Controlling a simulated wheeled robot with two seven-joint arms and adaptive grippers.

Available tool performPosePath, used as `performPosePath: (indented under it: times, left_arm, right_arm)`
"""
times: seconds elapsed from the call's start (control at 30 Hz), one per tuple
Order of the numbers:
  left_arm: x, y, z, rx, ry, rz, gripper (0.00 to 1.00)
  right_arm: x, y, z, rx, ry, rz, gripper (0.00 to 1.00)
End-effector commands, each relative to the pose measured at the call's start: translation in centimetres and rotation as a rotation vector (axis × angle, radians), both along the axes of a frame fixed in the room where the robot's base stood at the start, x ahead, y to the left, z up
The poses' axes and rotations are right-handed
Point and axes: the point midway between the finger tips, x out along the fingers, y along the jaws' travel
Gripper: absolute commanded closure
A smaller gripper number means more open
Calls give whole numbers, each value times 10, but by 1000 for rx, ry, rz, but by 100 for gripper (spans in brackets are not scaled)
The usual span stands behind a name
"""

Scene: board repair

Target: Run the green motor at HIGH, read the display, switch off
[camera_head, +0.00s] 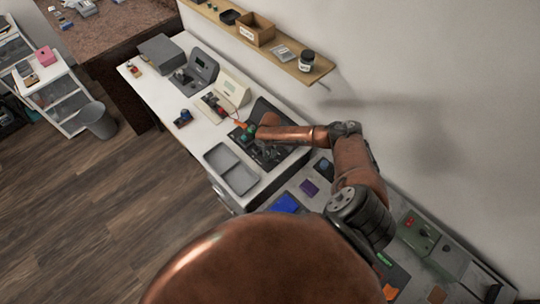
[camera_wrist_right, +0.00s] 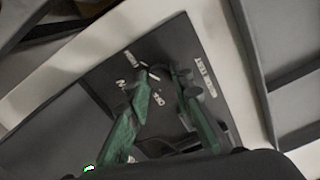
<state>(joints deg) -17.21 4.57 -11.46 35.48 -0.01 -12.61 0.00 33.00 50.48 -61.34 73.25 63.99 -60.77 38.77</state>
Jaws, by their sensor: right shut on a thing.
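My right gripper (camera_head: 250,136) reaches down over a dark motor test panel (camera_head: 273,154) on the white bench. In the right wrist view, its two green-tinted fingers (camera_wrist_right: 160,80) close around a small dark selector knob (camera_wrist_right: 154,74) with a pale mark; the fingertips partly hide it. The panel (camera_wrist_right: 178,45) carries white lettering, with "OFF" and "MOTOR TEST" partly legible. I cannot tell the knob's setting. Green shows by the gripper in the head view, but I cannot separate a motor from the fingers. My left gripper is not seen.
A beige meter (camera_head: 235,86) and a grey instrument with a screen (camera_head: 203,64) stand behind the panel; no reading is legible. A shelf (camera_head: 262,42) runs along the wall above. A red-and-black item (camera_head: 212,105) sits near the meter.

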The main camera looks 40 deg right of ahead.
Motion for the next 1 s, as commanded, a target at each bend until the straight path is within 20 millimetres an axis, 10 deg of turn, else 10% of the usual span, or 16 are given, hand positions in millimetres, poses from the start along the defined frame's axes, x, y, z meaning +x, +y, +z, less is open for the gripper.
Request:
performPosePath:
  times: [1.0]
  left_arm:
    - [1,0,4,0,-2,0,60]
  right_arm:
    - [0,0,0,-4,-1,687,100]
